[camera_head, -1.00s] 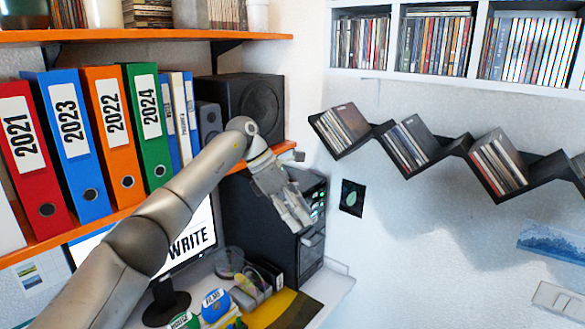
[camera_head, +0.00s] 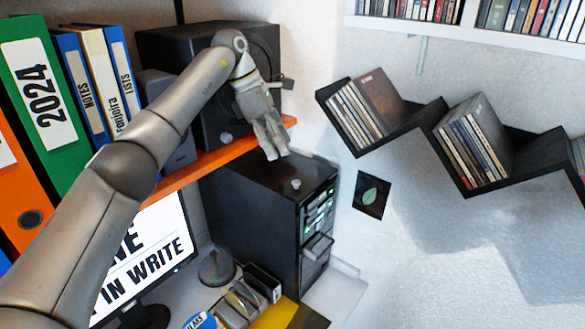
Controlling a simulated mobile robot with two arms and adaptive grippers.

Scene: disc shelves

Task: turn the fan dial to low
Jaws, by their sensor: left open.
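A black computer tower (camera_head: 250,205) stands on the desk under the orange shelf. A small light grey knob (camera_head: 295,184) sits on its top face near the front; it looks like the fan dial, but its setting marks are too small to read. My left gripper (camera_head: 272,152) is open and empty, pointing down behind and above the knob, apart from it. My right gripper is not in view.
The orange shelf (camera_head: 205,160) edges in close to my left gripper, with a black speaker (camera_head: 205,85) and binders on it. A zigzag disc shelf (camera_head: 405,128) juts from the wall at the right. A monitor (camera_head: 150,255) stands left of the tower.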

